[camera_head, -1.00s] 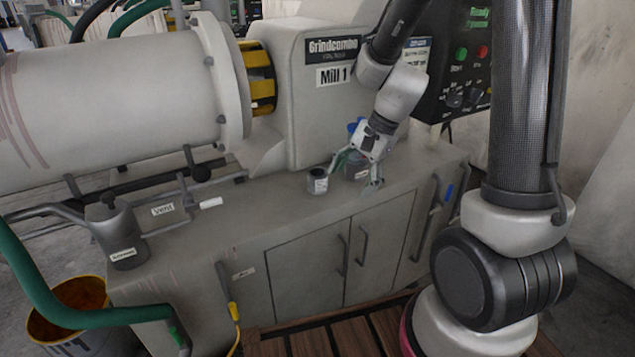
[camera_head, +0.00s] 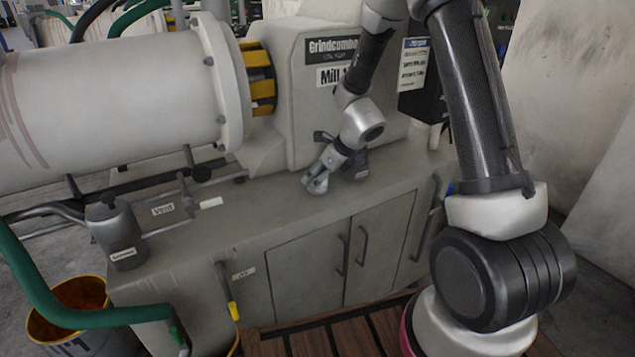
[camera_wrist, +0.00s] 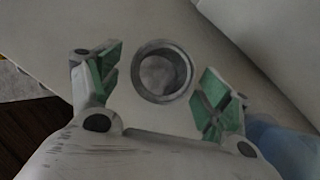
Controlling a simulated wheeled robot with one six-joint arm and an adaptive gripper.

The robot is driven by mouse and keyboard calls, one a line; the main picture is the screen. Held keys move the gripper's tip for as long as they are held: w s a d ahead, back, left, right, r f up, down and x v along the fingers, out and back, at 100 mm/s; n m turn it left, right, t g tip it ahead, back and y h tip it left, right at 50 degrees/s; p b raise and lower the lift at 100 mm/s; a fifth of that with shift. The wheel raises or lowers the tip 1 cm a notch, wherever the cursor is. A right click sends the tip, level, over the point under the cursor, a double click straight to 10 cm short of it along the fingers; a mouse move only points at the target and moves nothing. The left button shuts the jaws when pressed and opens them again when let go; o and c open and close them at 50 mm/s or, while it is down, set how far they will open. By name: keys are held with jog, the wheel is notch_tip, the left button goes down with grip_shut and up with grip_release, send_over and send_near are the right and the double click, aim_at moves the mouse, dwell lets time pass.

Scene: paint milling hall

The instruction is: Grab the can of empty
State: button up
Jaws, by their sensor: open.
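A small open round can (camera_wrist: 162,72) shows in the wrist view from above, with a grey rim and a plain grey inside that looks empty. It stands on the grey cabinet top. My gripper (camera_wrist: 158,88) is open, with one green-padded finger on each side of the can and a gap on both sides. I cannot tell how high the fingertips are above the top.
A darker can (camera_head: 356,166) stands just right of my gripper on the cabinet top (camera_head: 250,222). A blue thing (camera_wrist: 283,148) is at the lower right of the wrist view. The mill housing (camera_head: 300,105) rises behind. The cabinet top to the left is mostly free.

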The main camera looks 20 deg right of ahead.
jog(key=shift+x, duration=1.15)
jog(key=c, duration=1.1)
jog(key=shift+r, duration=0.1)
